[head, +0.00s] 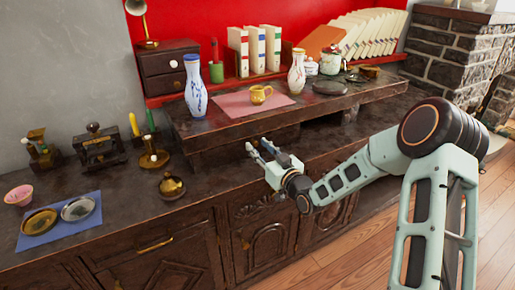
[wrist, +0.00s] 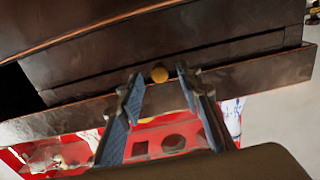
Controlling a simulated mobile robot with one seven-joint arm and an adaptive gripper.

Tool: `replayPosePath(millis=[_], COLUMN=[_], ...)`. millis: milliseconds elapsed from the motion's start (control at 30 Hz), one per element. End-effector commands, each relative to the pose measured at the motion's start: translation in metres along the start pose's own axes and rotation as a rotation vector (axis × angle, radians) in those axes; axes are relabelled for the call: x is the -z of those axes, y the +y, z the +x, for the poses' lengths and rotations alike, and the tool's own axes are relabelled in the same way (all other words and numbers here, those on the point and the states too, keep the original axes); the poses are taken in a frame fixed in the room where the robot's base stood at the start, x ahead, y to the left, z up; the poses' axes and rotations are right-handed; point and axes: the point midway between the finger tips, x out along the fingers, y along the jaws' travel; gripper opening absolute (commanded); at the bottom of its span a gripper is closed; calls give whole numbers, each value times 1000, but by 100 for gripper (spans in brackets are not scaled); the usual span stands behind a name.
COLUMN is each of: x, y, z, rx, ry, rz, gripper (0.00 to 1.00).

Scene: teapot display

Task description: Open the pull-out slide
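In the wrist view, a small round brass knob (wrist: 160,74) sits on a long, narrow dark wooden front (wrist: 235,52), which looks like the pull-out slide's. It looks flush with the wood around it, with no clear gap. My gripper (wrist: 159,88) is open, with one blue-grey fingertip on each side of the knob and a visible gap on both sides. In the head view, my gripper (head: 257,148) is at the front of the raised dark wooden shelf (head: 345,104), above the counter. The knob cannot be made out there.
A blue-and-white vase (head: 195,88), a yellow cup (head: 260,94) on a pink cloth and a cream vase (head: 296,73) stand on the shelf. A brass pot (head: 171,187) stands on the counter (head: 110,215), left of my gripper. The counter between them is clear.

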Motion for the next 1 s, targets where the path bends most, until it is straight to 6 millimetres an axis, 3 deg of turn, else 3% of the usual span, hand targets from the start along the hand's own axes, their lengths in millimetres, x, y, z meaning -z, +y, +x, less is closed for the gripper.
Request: replayPosePath(millis=[133, 433, 733, 1000], x=[-1, 0, 0, 0], y=[0, 0, 0, 0], z=[10, 12, 12, 12], rx=[0, -1, 0, 0], ry=[0, -1, -1, -1], rz=[1, 1, 1, 1], gripper=[32, 32, 0, 0])
